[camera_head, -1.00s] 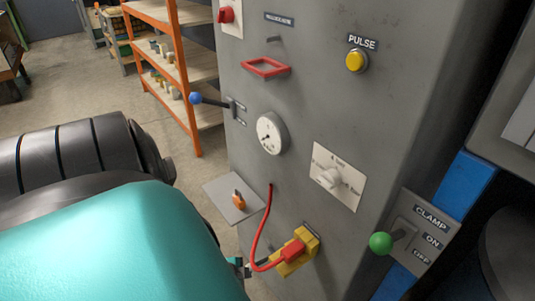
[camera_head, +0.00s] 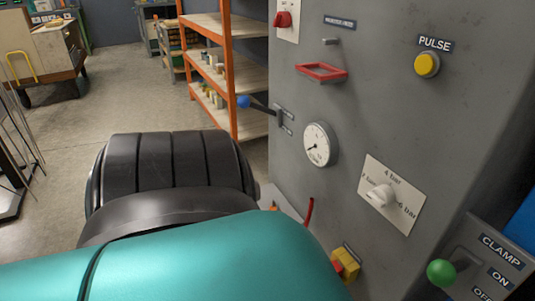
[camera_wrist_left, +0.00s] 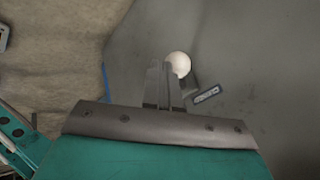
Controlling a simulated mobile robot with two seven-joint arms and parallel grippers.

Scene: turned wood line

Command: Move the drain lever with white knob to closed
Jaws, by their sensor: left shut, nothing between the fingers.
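The white knob (camera_wrist_left: 180,64) of the drain lever shows in the left wrist view, just past the fingertips and slightly right of them. A dark piece beside the fingers may be part of its lever; the fingers hide much of it. A small dark label (camera_wrist_left: 207,94) sits to the right, too small to read. My left gripper (camera_wrist_left: 164,72) is shut and empty, its tips close to the knob; I cannot tell whether they touch. In the head view my left arm hides this gripper and the white knob. My right gripper is in neither view.
An orange shelf (camera_head: 229,65) stands behind.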

